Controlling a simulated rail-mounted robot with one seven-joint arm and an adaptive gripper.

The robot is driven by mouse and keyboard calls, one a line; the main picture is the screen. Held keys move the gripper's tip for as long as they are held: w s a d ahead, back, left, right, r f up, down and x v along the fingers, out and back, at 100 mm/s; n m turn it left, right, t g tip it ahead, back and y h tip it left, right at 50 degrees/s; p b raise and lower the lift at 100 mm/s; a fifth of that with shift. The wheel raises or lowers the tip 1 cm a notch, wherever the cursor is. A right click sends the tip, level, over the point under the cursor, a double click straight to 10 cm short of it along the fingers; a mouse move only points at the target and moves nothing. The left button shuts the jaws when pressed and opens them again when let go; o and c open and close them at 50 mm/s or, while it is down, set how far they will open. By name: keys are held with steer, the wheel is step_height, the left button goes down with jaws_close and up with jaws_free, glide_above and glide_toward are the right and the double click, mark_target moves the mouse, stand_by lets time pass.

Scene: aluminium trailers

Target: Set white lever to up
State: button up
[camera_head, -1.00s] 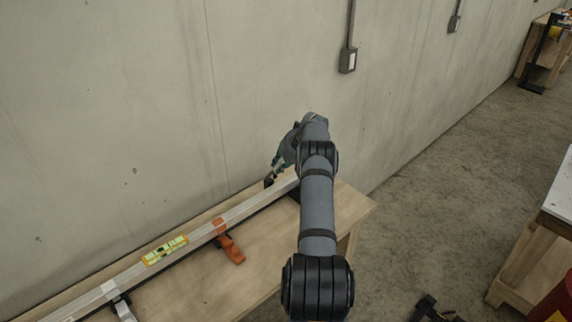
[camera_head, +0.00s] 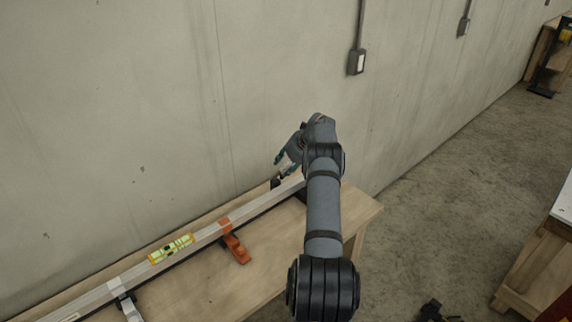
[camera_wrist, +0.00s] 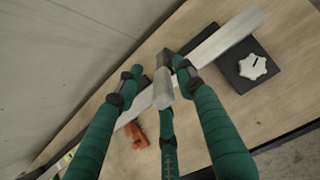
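A white lever (camera_head: 130,308) sits at the rail's near left end, cut by the lower edge of the head view. It lies across the bench side of the aluminium rail (camera_head: 205,237). My gripper (camera_head: 281,167) is at the rail's far end, well away from that lever. In the wrist view my gripper (camera_wrist: 158,72) has its green fingers spread apart above the rail (camera_wrist: 222,38). A pale grey rounded piece (camera_wrist: 163,88) shows between the fingers; I cannot tell what it is or whether it is touched.
An orange lever (camera_head: 236,249) lies on the rail's bench side, beside a yellow-green level (camera_head: 171,248). A white star knob (camera_wrist: 253,67) sits on a dark block at the rail's end. The concrete wall (camera_head: 120,110) runs close behind the wooden bench (camera_head: 275,248).

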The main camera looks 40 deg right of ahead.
steer(key=v, duration=1.2)
steer(key=shift+a, duration=0.15)
steer(key=x, duration=1.1)
steer(key=shift+w+f, duration=0.3)
steer(key=shift+f, duration=0.15)
